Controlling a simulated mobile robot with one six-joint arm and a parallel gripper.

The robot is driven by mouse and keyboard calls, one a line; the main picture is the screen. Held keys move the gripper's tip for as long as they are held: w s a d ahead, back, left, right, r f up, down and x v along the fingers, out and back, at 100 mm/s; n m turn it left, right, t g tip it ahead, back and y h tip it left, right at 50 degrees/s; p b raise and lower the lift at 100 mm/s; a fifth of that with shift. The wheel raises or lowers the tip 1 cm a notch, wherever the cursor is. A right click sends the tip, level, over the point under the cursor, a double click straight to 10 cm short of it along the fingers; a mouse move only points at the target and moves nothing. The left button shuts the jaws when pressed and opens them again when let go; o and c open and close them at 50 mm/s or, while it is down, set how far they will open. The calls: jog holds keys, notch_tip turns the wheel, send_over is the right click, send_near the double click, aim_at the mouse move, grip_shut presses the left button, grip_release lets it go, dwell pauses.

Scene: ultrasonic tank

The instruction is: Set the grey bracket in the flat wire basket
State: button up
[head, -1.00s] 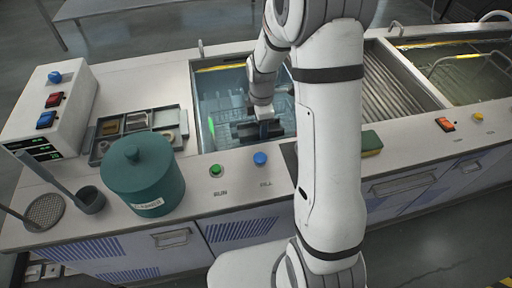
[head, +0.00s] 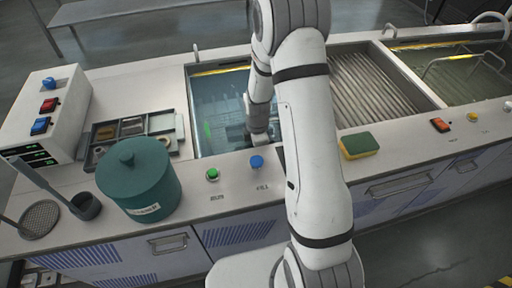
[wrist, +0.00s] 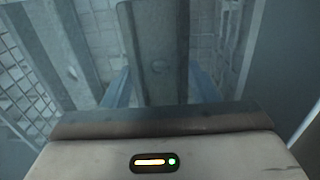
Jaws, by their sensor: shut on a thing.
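My gripper (wrist: 160,88) points down into the water-filled tank. In the wrist view its two bluish fingers are shut on a grey channel-shaped piece, which I take for the grey bracket (wrist: 155,45). In the head view the gripper (head: 257,137) is low in the tank, and my arm mostly hides its fingers and the bracket. Wire mesh, apparently the flat wire basket (wrist: 22,62), shows at the left of the wrist view; its grid also shows faintly under water in the head view (head: 222,112). I cannot tell whether the bracket touches it.
The tank's rim (head: 188,105) surrounds the gripper. A ribbed drain bay (head: 375,85) and a second tank (head: 462,85) lie to the right. A teal canister (head: 140,180), a parts tray (head: 130,135) and a control box (head: 45,115) stand left. A sponge (head: 359,145) lies in front.

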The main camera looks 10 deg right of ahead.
jog(key=shift+f, duration=0.1)
jog(key=o, duration=1.2)
jog(key=shift+o, duration=0.2)
jog(key=s+r+m+t, duration=0.1)
jog(key=s+r+m, duration=0.25)
jog(key=r, duration=0.75)
jog(key=s+r+m, duration=0.3)
jog(key=s+r, duration=0.1)
jog(key=r, duration=0.6)
jog(key=s+r+m, duration=0.3)
jog(key=s+m, duration=0.2)
jog(key=s, duration=0.1)
jog(key=s+r+m+t, duration=0.1)
jog(key=s+r+m, duration=0.2)
jog(key=s+m, duration=0.3)
jog(key=shift+s+a+r, duration=0.2)
jog(key=shift+s+r, duration=0.05)
jog(key=shift+s, duration=0.55)
jog(key=shift+m, duration=0.25)
